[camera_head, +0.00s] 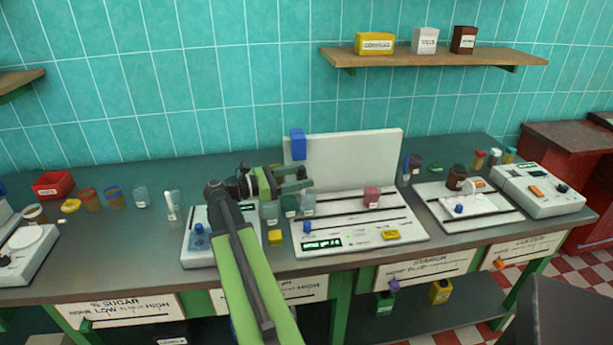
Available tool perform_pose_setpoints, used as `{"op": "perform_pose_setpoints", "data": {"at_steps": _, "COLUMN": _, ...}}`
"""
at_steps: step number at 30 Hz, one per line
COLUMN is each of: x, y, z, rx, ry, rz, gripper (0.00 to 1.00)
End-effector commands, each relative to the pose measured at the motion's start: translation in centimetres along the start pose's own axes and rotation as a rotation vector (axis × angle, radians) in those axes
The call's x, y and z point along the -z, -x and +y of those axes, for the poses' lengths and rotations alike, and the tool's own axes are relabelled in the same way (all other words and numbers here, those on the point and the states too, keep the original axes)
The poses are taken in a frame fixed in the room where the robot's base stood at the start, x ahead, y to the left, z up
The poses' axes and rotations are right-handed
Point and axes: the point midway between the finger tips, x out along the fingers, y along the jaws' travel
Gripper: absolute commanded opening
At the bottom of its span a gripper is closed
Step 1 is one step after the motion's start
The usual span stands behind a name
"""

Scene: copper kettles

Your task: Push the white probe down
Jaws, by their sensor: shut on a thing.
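My gripper (296,182) is at the left end of the white machine with the tall back panel (355,160), above small cups at its left edge. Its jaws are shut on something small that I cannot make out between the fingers. No white probe stands out for certain. A slim white upright piece (171,206) stands at a clear glass on the counter, left of my arm. My gripper is apart from both. My arm hides part of the pale device (194,255) beneath it.
Clear and greenish cups (270,213) stand close below my gripper. A blue block (298,145) is at the panel's left edge. Several jars and a red tray (52,184) stand left. The counter front (120,270) is clear.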

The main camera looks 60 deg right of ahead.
Motion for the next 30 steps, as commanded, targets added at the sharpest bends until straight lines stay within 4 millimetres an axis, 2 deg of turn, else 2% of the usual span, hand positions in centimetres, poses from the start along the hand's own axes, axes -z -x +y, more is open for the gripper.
{"op": "perform_pose_setpoints", "data": {"at_steps": 3, "x": 0.2, "y": 1.2, "z": -0.2, "rx": 0.003, "ry": 0.001, "rz": 0.006, "gripper": 0.43}}
{"op": "perform_pose_setpoints", "data": {"at_steps": 30, "x": 0.0, "y": 8.3, "z": 0.0, "rx": 0.002, "ry": 0.0, "rz": 0.001, "gripper": 0.43}}
